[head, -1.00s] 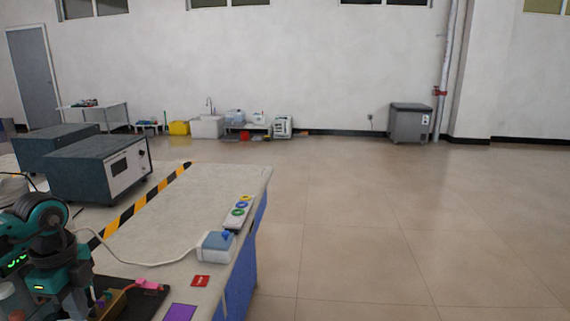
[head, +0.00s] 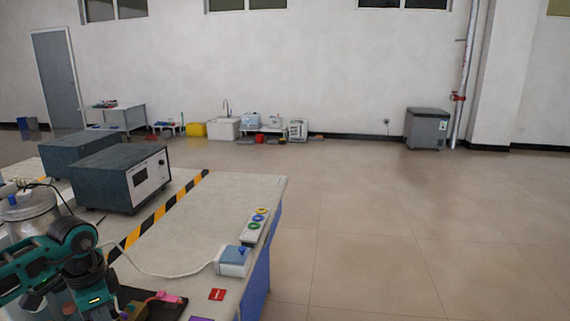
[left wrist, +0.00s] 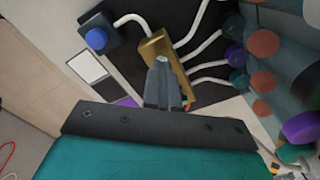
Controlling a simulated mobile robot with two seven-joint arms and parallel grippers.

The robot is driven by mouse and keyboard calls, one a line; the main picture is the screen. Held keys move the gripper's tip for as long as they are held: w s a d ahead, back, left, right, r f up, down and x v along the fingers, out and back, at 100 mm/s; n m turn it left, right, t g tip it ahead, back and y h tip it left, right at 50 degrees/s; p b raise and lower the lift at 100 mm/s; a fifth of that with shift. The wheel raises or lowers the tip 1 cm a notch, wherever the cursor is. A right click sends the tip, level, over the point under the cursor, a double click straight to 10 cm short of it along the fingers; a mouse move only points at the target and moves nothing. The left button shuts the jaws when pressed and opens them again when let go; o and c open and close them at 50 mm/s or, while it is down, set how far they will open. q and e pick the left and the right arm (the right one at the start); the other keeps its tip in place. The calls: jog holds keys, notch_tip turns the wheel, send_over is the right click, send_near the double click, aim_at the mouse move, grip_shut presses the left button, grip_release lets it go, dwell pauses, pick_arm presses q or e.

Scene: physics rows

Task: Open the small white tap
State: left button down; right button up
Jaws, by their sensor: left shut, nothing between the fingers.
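I cannot make out a small white tap for certain in either view. A brass block (left wrist: 160,48) lies on a dark board in the left wrist view, with several white tubes joined to it. My left gripper (left wrist: 163,66) is shut and empty, its fingers overlapping the brass block's near end; I cannot tell whether they touch. A dark box with a round blue knob (left wrist: 97,38) sits at the upper left, joined to a tube. In the head view my left arm enters at the lower left, and its fingertips cannot be made out. My right gripper is not in view.
Purple (left wrist: 300,127) and orange round parts crowd the wrist view's right side. On the bench (head: 200,225) stand dark instrument boxes (head: 122,172), a metal vessel (head: 28,213) and a white box with a blue top (head: 234,261). A white sink (head: 223,128) stands by the far wall.

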pick_arm(q)
jog(key=n+p, duration=0.1)
jog(key=n, duration=0.1)
jog(key=shift+r+n+p, duration=0.25)
jog(key=shift+n+p, duration=0.05)
jog(key=shift+p, duration=0.05)
jog(key=shift+f+n, duration=0.2)
jog(key=shift+n, duration=0.3)
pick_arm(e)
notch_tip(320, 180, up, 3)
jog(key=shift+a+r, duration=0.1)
pick_arm(q)
jog(key=c, duration=1.9)
grip_release()
jog(key=shift+o, duration=1.4)
notch_tip(320, 180, up, 7)
jog(key=shift+f, duration=0.1)
